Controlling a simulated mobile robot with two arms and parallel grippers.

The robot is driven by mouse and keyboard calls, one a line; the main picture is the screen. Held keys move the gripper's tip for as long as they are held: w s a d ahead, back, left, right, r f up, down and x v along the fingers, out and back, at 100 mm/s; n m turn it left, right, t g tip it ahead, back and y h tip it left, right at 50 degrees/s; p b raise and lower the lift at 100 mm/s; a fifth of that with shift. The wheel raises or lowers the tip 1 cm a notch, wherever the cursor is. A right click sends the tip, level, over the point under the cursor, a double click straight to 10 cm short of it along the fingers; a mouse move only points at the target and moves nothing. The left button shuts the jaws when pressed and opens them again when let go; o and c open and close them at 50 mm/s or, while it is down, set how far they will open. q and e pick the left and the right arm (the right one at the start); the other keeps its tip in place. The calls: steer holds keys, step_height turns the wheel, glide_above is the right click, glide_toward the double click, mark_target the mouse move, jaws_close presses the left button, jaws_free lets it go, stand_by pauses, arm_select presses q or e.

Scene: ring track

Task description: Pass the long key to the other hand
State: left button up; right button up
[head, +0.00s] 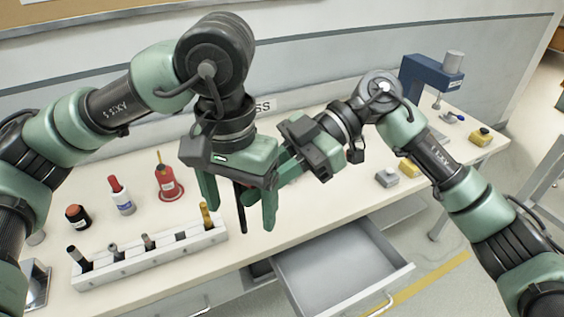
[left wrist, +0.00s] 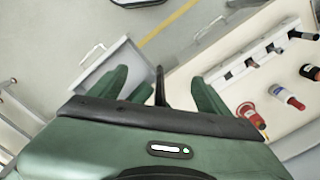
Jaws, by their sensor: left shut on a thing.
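The long key (head: 241,212) is a thin black shaft pointing down from my left gripper (head: 238,208). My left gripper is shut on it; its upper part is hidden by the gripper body. In the left wrist view the key (left wrist: 160,88) shows between the two green fingers. My right gripper (head: 284,172) comes in from the right, close beside and partly behind my left gripper. Its fingertips are partly hidden, so I cannot tell whether it is open or touches the key.
A pale rack (head: 150,257) with several tools stands at the bench's front left. Behind it are a black-and-red jar (head: 77,216), a white bottle (head: 122,198) and a red oil can (head: 167,180). An open drawer (head: 345,262) juts out below. A blue press (head: 430,78) stands far right.

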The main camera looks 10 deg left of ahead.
steer(key=shift+x, duration=1.15)
jaws_close()
arm_select(q)
steer(key=o, duration=1.4)
steer(key=shift+r, duration=0.1)
